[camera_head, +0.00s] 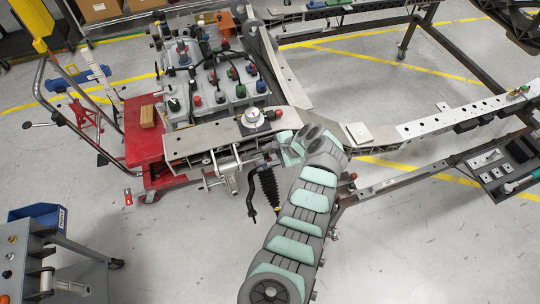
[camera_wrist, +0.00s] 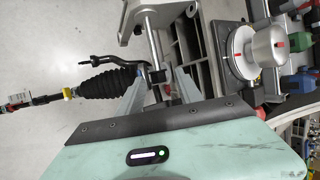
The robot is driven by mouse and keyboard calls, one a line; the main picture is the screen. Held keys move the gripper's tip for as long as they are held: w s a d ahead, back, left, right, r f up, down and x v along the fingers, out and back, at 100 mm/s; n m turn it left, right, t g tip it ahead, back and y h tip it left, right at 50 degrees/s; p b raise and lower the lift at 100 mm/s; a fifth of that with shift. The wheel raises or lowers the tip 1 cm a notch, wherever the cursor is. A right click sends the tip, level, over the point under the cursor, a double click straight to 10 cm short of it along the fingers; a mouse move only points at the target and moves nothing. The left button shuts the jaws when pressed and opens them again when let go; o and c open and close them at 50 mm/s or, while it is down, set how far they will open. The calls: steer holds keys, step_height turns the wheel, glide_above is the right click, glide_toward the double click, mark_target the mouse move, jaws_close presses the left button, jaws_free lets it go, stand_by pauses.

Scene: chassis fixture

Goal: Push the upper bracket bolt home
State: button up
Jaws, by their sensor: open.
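The silver bracket (camera_wrist: 137,18) is at the top of the wrist view. A bright bolt-like rod (camera_wrist: 153,45) runs from it down towards my gripper; I cannot tell for sure that this is the upper bolt or how deep it sits. In the head view the bracket (camera_head: 226,164) hangs at the near edge of the chassis beam. My gripper (camera_wrist: 158,88) is open, its two grey fingers on either side of the dark joint below the rod. Contact is unclear. In the head view my arm's end is right of the bracket, and its fingers are mostly hidden.
A black ribbed boot (camera_wrist: 100,84) on a tie rod lies left of the fingers. A silver round knob (camera_wrist: 265,50) on a dial stands to the right. The red cart (camera_head: 148,165) is left of the chassis beam (camera_head: 205,138). The floor in front is clear.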

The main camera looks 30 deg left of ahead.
steer(key=shift+a+f, duration=0.15)
steer(key=shift+f, duration=0.15)
jaws_close()
stand_by(0.4)
stand_by(1.0)
